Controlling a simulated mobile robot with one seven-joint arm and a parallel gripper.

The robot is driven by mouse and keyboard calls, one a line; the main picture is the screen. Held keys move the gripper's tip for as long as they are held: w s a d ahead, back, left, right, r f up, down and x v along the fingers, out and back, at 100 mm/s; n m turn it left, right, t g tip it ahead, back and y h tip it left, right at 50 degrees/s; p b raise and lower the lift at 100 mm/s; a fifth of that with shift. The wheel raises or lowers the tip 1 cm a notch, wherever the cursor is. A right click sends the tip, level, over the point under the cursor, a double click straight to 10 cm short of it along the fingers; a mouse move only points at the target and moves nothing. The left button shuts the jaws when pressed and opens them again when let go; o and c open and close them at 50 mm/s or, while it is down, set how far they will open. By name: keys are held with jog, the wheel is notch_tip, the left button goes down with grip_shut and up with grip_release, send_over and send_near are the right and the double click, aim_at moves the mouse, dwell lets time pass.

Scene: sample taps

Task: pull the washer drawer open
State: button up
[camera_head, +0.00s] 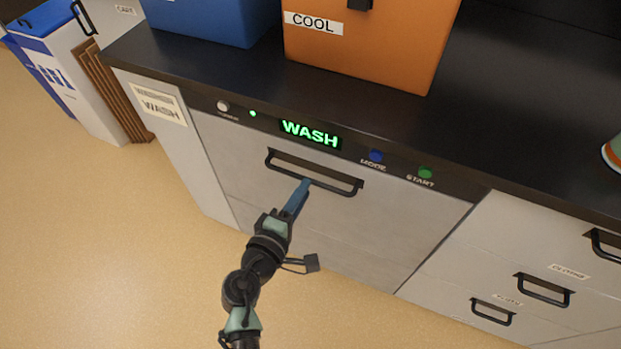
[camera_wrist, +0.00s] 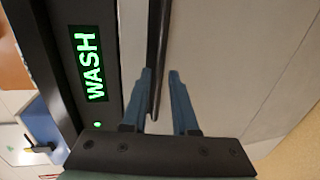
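The washer drawer (camera_head: 330,222) is a wide grey front under the green WASH display (camera_head: 309,132). It looks shut, flush with the panels beside it. Its black bar handle (camera_head: 334,187) runs across the upper part of the front, and shows upright in the wrist view (camera_wrist: 157,40). My gripper (camera_head: 305,184) is at the handle's middle. In the wrist view my two blue fingers (camera_wrist: 159,72) stand on either side of the bar, with a narrow gap showing at the right finger. The gripper is open around the handle; contact with the left finger is unclear.
The dark countertop (camera_head: 478,130) above carries an orange COOL box (camera_head: 370,50) and a blue box (camera_head: 215,18). Smaller drawers (camera_head: 500,255) stand right. The floor (camera_head: 110,240) in front is clear.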

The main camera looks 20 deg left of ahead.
jog(key=shift+x, duration=2.25)
grip_shut()
